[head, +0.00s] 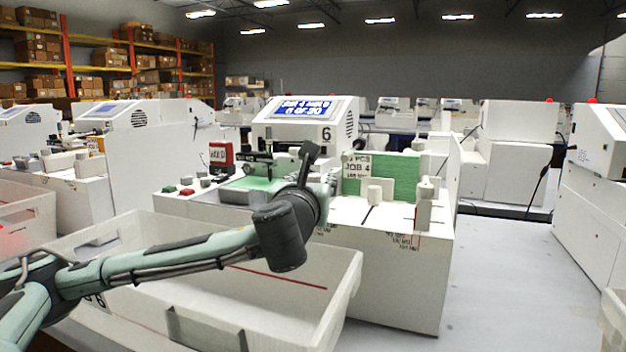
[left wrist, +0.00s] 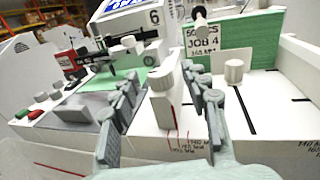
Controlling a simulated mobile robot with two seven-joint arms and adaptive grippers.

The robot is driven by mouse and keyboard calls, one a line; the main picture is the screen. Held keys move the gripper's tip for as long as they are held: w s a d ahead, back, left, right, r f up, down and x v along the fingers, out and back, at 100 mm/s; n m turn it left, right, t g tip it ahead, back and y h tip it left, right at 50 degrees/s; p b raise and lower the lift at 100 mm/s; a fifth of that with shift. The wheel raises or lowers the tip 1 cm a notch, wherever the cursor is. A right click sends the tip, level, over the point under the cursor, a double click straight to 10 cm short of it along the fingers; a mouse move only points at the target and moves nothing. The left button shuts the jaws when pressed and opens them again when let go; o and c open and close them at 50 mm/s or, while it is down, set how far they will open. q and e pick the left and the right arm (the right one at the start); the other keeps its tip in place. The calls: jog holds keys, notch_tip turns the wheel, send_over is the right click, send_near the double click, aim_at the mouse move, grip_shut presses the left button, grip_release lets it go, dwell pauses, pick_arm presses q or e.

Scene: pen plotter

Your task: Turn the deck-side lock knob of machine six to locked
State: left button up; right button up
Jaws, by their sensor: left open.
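Machine six (head: 326,134) stands in the middle of the head view, with its number beside a blue screen. My left arm reaches over its front edge, and its wrist hides much of the gripper there. In the left wrist view my left gripper (left wrist: 160,78) is open, with one finger on each side of a white upright piece (left wrist: 163,100) with a rounded top, which looks like the deck-side lock knob. I see gaps beside it, but cannot tell whether a finger touches it. Its lock marking is not readable. My right gripper is not in view.
A white ribbed knob (left wrist: 234,70) stands on the deck to the right, before a green card stack (head: 402,174) with a JOB 4 label. Another white guide (head: 424,207) stands farther right. A large white bin (head: 340,300) lies below my arm. Red and green buttons (head: 187,191) sit left.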

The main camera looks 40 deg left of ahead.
pick_arm(q)
grip_shut()
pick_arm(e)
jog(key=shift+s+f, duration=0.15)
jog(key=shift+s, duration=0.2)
